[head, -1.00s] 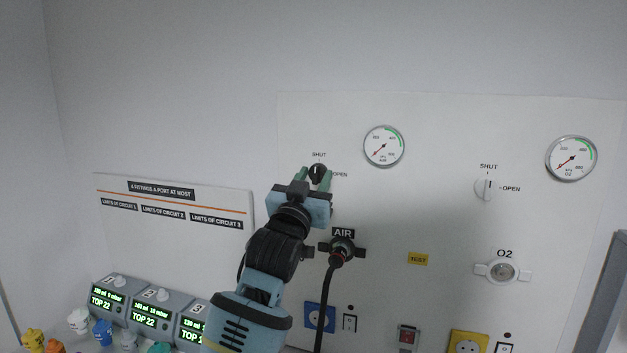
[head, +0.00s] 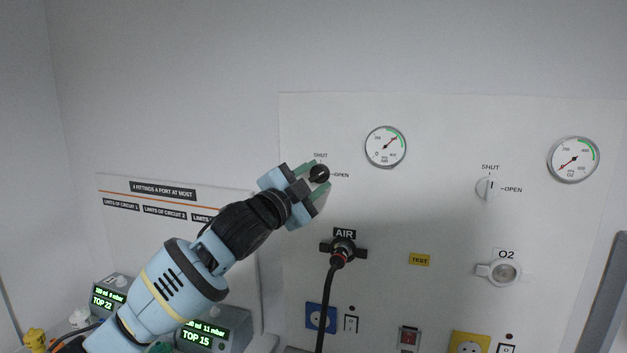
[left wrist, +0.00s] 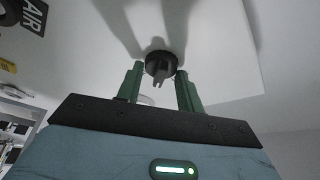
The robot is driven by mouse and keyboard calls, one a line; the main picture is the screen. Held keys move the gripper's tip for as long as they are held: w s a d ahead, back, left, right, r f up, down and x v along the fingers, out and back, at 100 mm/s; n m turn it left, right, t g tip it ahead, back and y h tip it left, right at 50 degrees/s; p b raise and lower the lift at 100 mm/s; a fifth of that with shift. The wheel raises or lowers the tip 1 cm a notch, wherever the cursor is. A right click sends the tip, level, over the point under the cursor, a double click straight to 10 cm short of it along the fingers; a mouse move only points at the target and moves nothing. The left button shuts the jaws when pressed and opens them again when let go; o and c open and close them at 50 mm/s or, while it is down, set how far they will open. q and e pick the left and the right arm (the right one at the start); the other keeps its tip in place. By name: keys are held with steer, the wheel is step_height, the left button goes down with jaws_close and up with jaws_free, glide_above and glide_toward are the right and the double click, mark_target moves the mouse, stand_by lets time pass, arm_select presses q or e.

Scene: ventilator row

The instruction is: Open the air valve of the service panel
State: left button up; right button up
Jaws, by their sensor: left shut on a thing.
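The air valve is a small dark round knob (head: 320,173) on the service panel (head: 440,125), between the SHUT label above and the OPEN label at its right. My left gripper (head: 318,178) is shut on this knob, its green fingers on either side, tilted with the arm at lower left. In the left wrist view the dark knob (left wrist: 160,66) sits between the two finger tips (left wrist: 160,76). Which label the knob points to is hard to read. The air gauge (head: 386,147) needle points up and right, toward the green band. My right gripper is not in view.
A black hose hangs from the AIR port (head: 343,249) below the valve. A white O2 knob (head: 487,188), an O2 port (head: 504,271) and an O2 gauge (head: 573,160) are at the right. Devices with green displays (head: 196,337) stand at lower left, partly behind my arm.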

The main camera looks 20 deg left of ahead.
arm_select(q)
steer(key=m, duration=0.2)
steer(key=m+g, duration=0.1)
steer(key=m, duration=0.1)
steer(key=shift+a+r+g, duration=0.1)
steer(key=shift+r+g, duration=0.05)
steer(key=shift+g, duration=0.15)
steer(key=shift+m+g, duration=0.6)
steer(key=shift+m, duration=1)
steer(key=o, duration=1)
steer(key=shift+v, duration=3.9)
